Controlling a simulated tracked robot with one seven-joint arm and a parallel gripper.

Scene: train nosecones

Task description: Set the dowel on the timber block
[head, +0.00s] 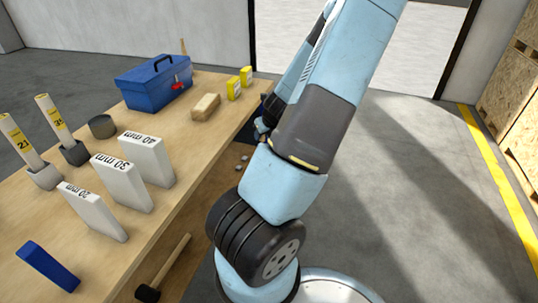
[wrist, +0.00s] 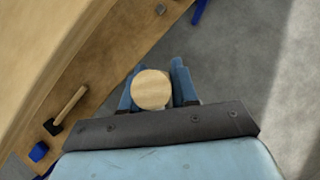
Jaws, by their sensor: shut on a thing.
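In the wrist view my gripper (wrist: 154,82) has its two blue fingers on either side of a pale wooden dowel (wrist: 152,89). Its round end faces the camera, and its far end is hidden. The grip is beyond the bench edge, over the grey floor in this view. In the head view my own arm mostly hides the gripper, and I cannot make out the dowel there. A timber block (head: 206,107) lies on the bench near its right edge, with nothing on top of it.
The bench (head: 185,150) holds a blue toolbox (head: 155,83), two yellow blocks (head: 234,88), a dark round tin (head: 102,126), upright white gauge boards (head: 122,182) and labelled cylinders in grey holders. A mallet (wrist: 66,108) lies below the bench top. Bare wood surrounds the timber block.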

